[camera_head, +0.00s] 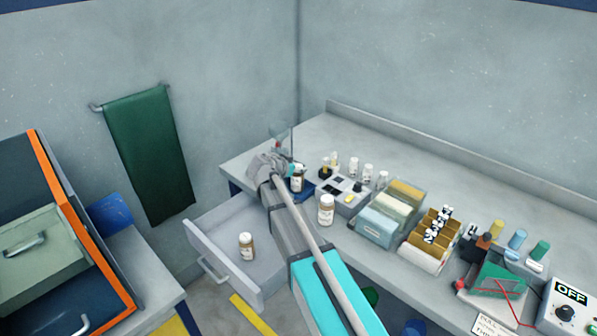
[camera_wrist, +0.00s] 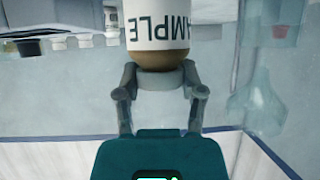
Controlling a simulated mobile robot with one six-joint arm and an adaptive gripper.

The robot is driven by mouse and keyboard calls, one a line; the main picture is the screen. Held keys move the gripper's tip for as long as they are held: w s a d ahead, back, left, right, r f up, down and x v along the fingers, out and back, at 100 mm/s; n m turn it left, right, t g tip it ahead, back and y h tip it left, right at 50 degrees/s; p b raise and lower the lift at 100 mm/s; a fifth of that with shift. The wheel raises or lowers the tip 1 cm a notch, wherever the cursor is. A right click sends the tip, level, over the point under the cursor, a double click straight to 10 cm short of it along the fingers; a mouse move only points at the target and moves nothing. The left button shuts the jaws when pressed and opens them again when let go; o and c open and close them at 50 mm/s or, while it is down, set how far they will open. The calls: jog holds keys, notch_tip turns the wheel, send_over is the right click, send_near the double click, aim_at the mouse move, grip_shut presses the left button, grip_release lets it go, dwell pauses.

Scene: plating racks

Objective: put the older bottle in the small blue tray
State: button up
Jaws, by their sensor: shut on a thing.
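My gripper (camera_wrist: 162,88) is shut on the neck end of an amber bottle (camera_wrist: 158,30) in the wrist view. Its white label reads SAMPLE, upside down in the picture. In the head view the amber bottle (camera_head: 298,184) appears upright at the far left of the bench, by my gripper. The small blue tray (camera_head: 309,188) shows around and behind its lower part. I cannot tell whether the bottle touches the tray. Another amber bottle (camera_head: 247,246) with a white label stands in the open drawer. The dates on the labels cannot be read.
Several small bottles stand by a grey holder (camera_head: 345,190). File boxes (camera_head: 385,219) stand to the right. The open drawer (camera_head: 214,257) juts out below the bench. Clear glassware (camera_wrist: 259,102) shows in the wrist view.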

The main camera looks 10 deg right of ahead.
jog(key=shift+f, duration=0.2)
jog(key=o, duration=1.2)
jog(key=shift+c, duration=0.2)
jog(key=shift+r, duration=0.2)
jog(key=shift+s+a+r, duration=0.15)
jog(key=p+v, duration=0.6)
jog(key=v, duration=0.5)
jog(key=shift+s, duration=0.2)
jog(key=shift+a, duration=0.15)
